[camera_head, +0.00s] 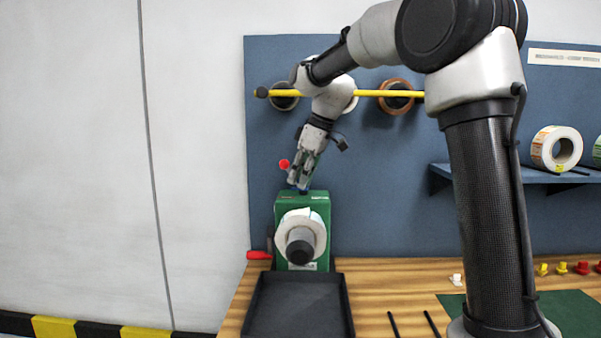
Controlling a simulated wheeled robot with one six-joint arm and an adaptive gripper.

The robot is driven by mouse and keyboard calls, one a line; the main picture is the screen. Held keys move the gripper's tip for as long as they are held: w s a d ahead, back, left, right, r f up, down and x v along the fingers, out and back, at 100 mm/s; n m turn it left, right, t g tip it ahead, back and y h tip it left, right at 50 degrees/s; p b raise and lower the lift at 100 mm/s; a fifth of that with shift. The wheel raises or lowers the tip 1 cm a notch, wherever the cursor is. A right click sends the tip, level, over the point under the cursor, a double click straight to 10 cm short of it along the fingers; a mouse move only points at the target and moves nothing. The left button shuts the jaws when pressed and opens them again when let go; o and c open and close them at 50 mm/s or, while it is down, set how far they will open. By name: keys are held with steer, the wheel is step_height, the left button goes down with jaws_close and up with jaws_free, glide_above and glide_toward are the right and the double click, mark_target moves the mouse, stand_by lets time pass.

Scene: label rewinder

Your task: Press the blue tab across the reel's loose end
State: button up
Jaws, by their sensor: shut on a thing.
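My gripper (299,185) points down just above the top of the green rewinder (318,199). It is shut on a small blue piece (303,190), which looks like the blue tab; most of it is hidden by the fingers. The white reel (287,227) sits on the rewinder's front, around a dark hub (300,251), below and in front of the fingertips. A pale flap, possibly the reel's loose end (317,215), shows at its upper right. I cannot tell whether the blue piece touches anything below it.
A black tray (257,312) lies before the rewinder. A red handle (258,255) is at its left, and a red ball (284,164) shows beside my gripper. A yellow rod (374,94) crosses the blue back panel. Small coloured pieces (561,268) stand at right.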

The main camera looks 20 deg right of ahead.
mark_target(298, 212)
steer(key=shift+d+f, duration=0.15)
steer(key=shift+f, duration=2.95)
steer(key=shift+s+f, duration=0.1)
steer(key=shift+f, duration=0.25)
steer(key=shift+c, duration=0.6)
steer(key=o, duration=0.8)
steer(key=shift+r, duration=0.1)
